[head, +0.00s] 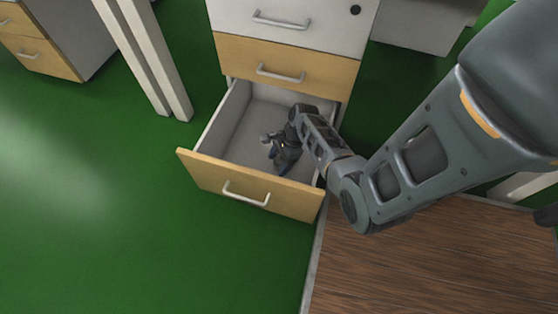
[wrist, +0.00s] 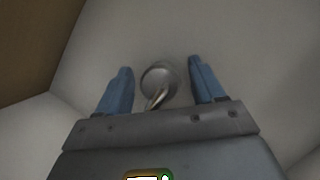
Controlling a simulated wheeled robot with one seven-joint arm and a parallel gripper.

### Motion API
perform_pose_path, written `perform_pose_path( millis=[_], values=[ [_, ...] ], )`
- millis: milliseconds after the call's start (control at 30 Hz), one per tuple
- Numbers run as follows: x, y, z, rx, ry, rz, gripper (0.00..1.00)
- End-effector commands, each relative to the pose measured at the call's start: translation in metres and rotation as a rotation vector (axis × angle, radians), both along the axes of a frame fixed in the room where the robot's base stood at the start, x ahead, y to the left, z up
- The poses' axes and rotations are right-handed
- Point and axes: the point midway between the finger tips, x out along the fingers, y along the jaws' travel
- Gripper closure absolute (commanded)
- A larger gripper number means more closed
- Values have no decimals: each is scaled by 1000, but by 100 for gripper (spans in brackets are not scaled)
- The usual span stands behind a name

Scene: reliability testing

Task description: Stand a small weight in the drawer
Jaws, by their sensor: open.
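The drawer (head: 215,178) is pulled out low in a white cabinet, with a light wood front and a pale inside. My gripper (head: 271,146) is down inside the drawer. In the wrist view my gripper (wrist: 160,67) has its two blue fingers spread apart. A small shiny metal weight (wrist: 158,78) is between the fingers, with a visible gap on each side. It appears to rest on the pale drawer floor (wrist: 235,40). Whether it is fully upright is hard to tell. In the head view I cannot make out the weight clearly beside my gripper.
A shut wood-fronted drawer (head: 285,65) is just above the open one. A brown wood-grain surface (head: 430,260) lies at the lower right, close to the drawer's right corner. White posts (head: 150,60) stand at the left. The green floor (head: 90,210) is clear at the front left.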

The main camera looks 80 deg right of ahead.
Motion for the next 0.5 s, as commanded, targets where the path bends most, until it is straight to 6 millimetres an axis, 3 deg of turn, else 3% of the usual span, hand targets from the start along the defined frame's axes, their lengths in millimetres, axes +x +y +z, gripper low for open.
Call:
perform_pose_path(
  millis=[167,500],
  values=[
    [-3,-3,17,-1,-1,-2,32],
    [-23,-20,81,-2,0,-1,32]
  ],
)
